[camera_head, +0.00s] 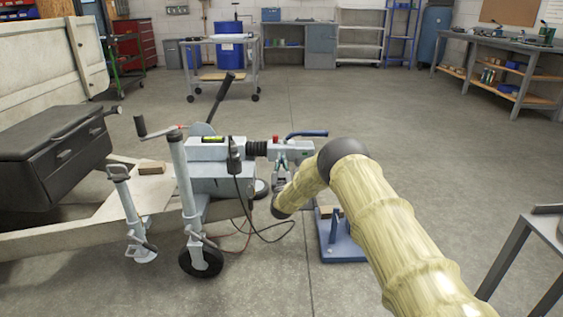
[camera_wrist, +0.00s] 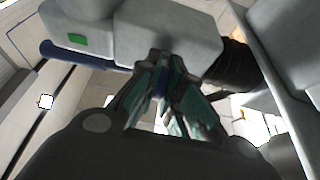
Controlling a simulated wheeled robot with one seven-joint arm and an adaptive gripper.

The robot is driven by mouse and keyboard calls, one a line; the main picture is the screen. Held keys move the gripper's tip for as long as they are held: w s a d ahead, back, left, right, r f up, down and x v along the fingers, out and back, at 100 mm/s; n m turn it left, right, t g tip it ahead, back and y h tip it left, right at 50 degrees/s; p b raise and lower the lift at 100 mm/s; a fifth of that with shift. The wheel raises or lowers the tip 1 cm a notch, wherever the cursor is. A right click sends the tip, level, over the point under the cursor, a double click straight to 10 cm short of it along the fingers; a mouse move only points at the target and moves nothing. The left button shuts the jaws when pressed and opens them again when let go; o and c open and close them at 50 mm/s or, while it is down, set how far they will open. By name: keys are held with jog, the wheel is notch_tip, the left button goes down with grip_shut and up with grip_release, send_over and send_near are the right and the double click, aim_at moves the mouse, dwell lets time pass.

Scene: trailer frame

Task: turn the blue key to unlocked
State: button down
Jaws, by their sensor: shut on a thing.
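The grey trailer coupling head (camera_head: 290,150) sits at the front of the drawbar, with a blue handle (camera_head: 306,134) on top and a green mark on its side. In the wrist view the coupling (camera_wrist: 165,35) and the blue handle (camera_wrist: 85,57) also show. My gripper (camera_head: 281,164) is at the side of the coupling. In the wrist view its teal-padded fingers (camera_wrist: 165,88) are shut against the underside of the coupling's side. A sliver of the blue key (camera_wrist: 160,82) shows between them; most of it is hidden, so its turned position cannot be told.
A jockey wheel post (camera_head: 184,190) and a hanging black cable (camera_head: 240,195) stand left of my gripper. A blue floor stand (camera_head: 340,243) is below my arm. A black toolbox (camera_head: 60,150) sits on the trailer. The floor behind the coupling is clear.

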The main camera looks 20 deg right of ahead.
jog(key=shift+w+r, duration=0.15)
jog(key=shift+r, duration=0.4)
jog(key=c, duration=1.7)
grip_release()
jog(key=shift+o, duration=0.7)
jog(key=shift+w+f, duration=0.1)
jog(key=shift+f, duration=0.1)
jog(key=shift+s+f, duration=0.2)
jog(key=shift+f, duration=0.05)
jog(key=v, duration=1.1)
jog(key=shift+s, duration=0.35)
jog(key=shift+a+f, duration=0.1)
jog(key=shift+a, duration=0.05)
